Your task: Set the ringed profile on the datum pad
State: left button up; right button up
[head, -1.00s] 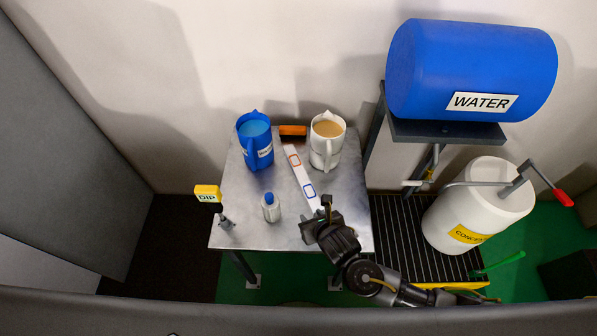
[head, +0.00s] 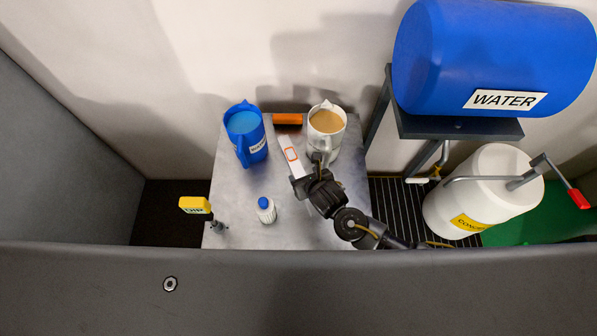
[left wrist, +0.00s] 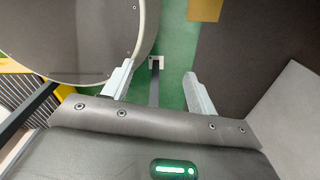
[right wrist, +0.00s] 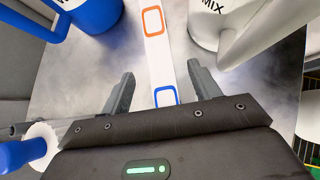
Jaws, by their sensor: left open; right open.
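I make out no ringed profile or datum pad by those names. A white strip (head: 290,152) with an orange outlined box and a blue one lies on the metal table (head: 290,230). It also shows in the right wrist view (right wrist: 158,55). My right gripper (head: 307,174) is open at the strip's near part and hides the blue box in the head view. In the right wrist view the fingers (right wrist: 160,75) are apart on either side of the strip, not closed on it. My left gripper (left wrist: 158,75) is open and empty over the floor, outside the head view.
A blue jug (head: 247,140) and a white jug of tan liquid (head: 330,142) flank the strip, with an orange block (head: 287,119) behind. A water barrel (head: 480,60) and white drum (head: 480,190) are right.

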aim_at(299, 171)
jog(key=shift+w+a+f, duration=0.1)
jog(key=shift+w+f, duration=0.1)
jog(key=shift+f, duration=0.05)
jog(key=x, duration=0.4)
jog(key=shift+s+f+p, duration=0.15)
jog(key=shift+p, duration=0.15)
jog(key=shift+w+a+f, duration=0.2)
jog(key=shift+w+f, duration=0.1)
jog(key=shift+f, duration=0.1)
pick_arm(q)
jog(key=shift+w+r, duration=0.3)
jog(key=shift+w, duration=0.65)
jog(key=shift+w, duration=0.1)
pick_arm(e)
jog(key=shift+c, duration=0.4)
pick_arm(q)
jog(key=shift+w+d, duration=0.1)
pick_arm(e)
jog(key=c, duration=1.2)
jog(key=shift+r, duration=0.1)
